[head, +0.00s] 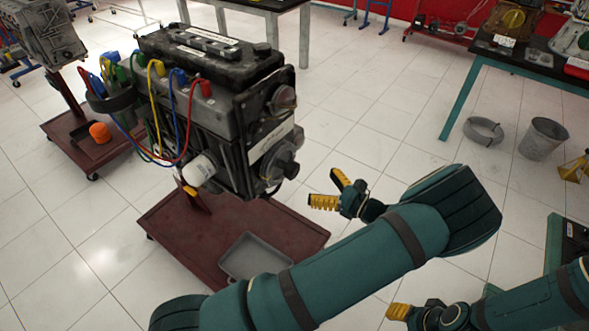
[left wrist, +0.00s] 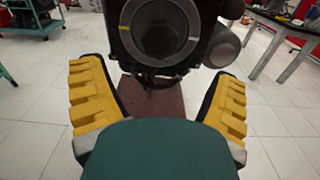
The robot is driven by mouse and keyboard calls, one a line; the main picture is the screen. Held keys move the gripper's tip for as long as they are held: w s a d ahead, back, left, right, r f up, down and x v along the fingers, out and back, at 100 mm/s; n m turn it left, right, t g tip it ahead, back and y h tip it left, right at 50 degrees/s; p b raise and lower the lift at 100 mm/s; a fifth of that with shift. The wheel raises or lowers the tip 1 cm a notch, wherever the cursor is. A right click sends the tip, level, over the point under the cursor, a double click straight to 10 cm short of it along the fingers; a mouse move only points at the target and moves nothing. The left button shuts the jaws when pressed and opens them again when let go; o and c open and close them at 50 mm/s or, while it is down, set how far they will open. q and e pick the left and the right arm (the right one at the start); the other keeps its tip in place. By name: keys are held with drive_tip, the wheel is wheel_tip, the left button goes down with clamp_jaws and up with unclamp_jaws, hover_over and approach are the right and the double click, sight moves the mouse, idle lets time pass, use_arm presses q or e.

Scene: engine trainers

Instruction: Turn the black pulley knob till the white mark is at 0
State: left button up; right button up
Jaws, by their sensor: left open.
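The engine (head: 215,110) stands on a dark red wheeled stand. On its right end is the black pulley knob (head: 280,165), with another round part (head: 283,100) above it. In the left wrist view a dark round knob (left wrist: 160,30) fills the top middle, cut by the frame edge. A yellow tick shows on its left side and a pale tick on its right. My left gripper (head: 325,190) is open and empty, to the right of the engine and apart from the knob. My right gripper (head: 400,312) shows only partly at the bottom; its opening is unclear.
A grey tray (head: 255,258) lies on the red stand base (head: 180,235). A second engine (head: 45,30) stands at the upper left. A teal-legged table (head: 510,60), a bin (head: 543,138) and a hose coil (head: 483,130) are at the right. The floor between is clear.

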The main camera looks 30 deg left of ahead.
sight(296, 172)
use_arm(q)
drive_tip(key=a, duration=0.6)
drive_tip(key=w+a+b, duration=0.1)
drive_tip(key=a, duration=0.3)
drive_tip(key=c, duration=1.2)
